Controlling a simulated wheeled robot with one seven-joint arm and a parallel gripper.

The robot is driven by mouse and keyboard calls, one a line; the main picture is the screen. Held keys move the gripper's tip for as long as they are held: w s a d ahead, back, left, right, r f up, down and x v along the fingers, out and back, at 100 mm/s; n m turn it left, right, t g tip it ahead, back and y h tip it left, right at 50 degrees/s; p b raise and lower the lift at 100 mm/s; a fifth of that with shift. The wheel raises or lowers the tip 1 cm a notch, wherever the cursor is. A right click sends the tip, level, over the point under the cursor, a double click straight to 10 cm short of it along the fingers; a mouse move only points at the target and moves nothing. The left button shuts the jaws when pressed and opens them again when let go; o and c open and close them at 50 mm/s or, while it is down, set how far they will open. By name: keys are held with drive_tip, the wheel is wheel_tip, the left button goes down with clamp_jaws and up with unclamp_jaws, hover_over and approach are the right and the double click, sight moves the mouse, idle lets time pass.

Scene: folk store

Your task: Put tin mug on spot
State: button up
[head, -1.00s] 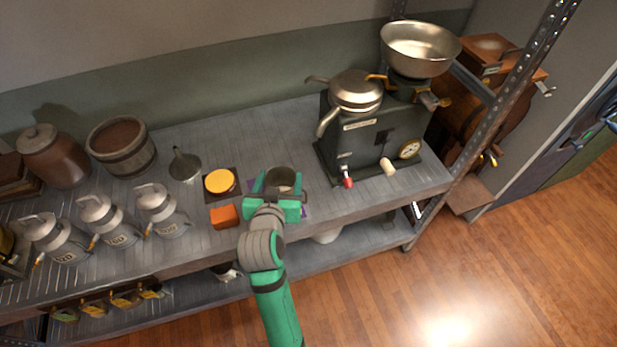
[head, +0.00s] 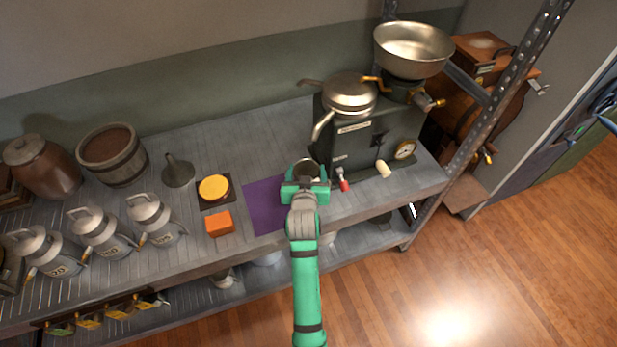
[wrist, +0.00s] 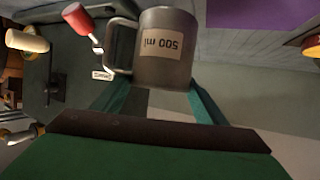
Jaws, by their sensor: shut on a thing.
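The grey tin mug (wrist: 164,48) is between the fingers of my gripper (wrist: 158,95) in the wrist view. In the head view my gripper (head: 304,190) is shut on the mug (head: 306,168), whose dark opening shows between the jaws. A flat purple square (head: 264,206) lies on the shelf just left of my gripper, and the gripper covers part of its right side. The purple square also shows in the wrist view (wrist: 240,12). I cannot tell whether the mug touches the shelf.
The dark machine (head: 350,140) with a red-handled lever (head: 343,181) stands close right of the mug. An orange block (head: 219,223) and a yellow disc (head: 214,188) on a dark square are left of the purple square. A funnel (head: 178,172) and several cans stand farther left.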

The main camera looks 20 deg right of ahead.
sight(309, 172)
drive_tip(key=shift+w+d+f, duration=0.25)
drive_tip(key=shift+d+f, duration=0.3)
drive_tip(key=shift+f, duration=0.1)
drive_tip(key=shift+a+f, duration=0.1)
drive_tip(key=shift+f, duration=1.35)
drive_tip(key=shift+f, duration=0.1)
drive_tip(key=o, duration=1.5)
